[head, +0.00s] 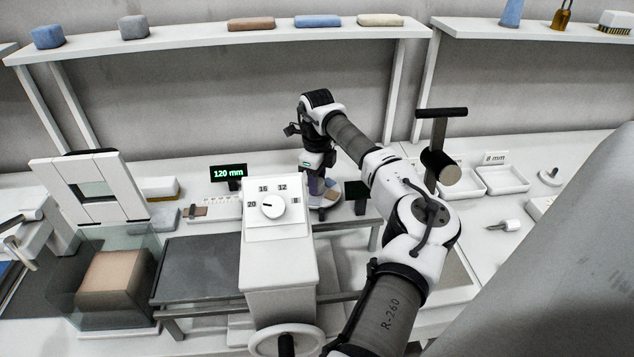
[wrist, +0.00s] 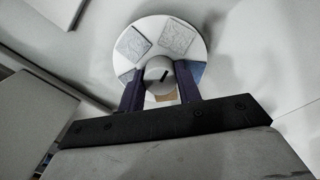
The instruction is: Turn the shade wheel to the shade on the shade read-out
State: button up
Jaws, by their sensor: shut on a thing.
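The shade wheel (wrist: 150,27) is a white disc with square patches, lying flat on the bench; it also shows below my gripper in the head view (head: 318,206). In the wrist view two grey patches sit at the top, a blue one at the right and a tan one partly hidden at the bottom. Its round grey knob (wrist: 158,68) has a dark pointer line. My gripper (wrist: 160,72) is shut on this knob, one dark finger on each side; in the head view it points down (head: 317,184). A small dark panel (head: 356,190) stands beside the wheel; I cannot read any shade on it.
A white dial box (head: 270,210) with a handwheel (head: 287,340) stands in front of the wheel. White trays (head: 503,180) lie at the right. Coloured blocks sit on the back shelf (head: 200,38).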

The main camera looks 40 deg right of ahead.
jog(key=m+b, duration=0.2)
jog(key=m, duration=0.3)
jog(key=shift+m, duration=0.3)
jog(key=m+b, duration=0.1)
jog(key=m, duration=0.4)
jog(key=shift+r+m, duration=0.1)
jog(key=shift+m, duration=0.2)
jog(key=o, duration=1)
jog(key=shift+c, duration=0.2)
notch_tip(320, 180, up, 14)
jog(key=b, duration=0.3)
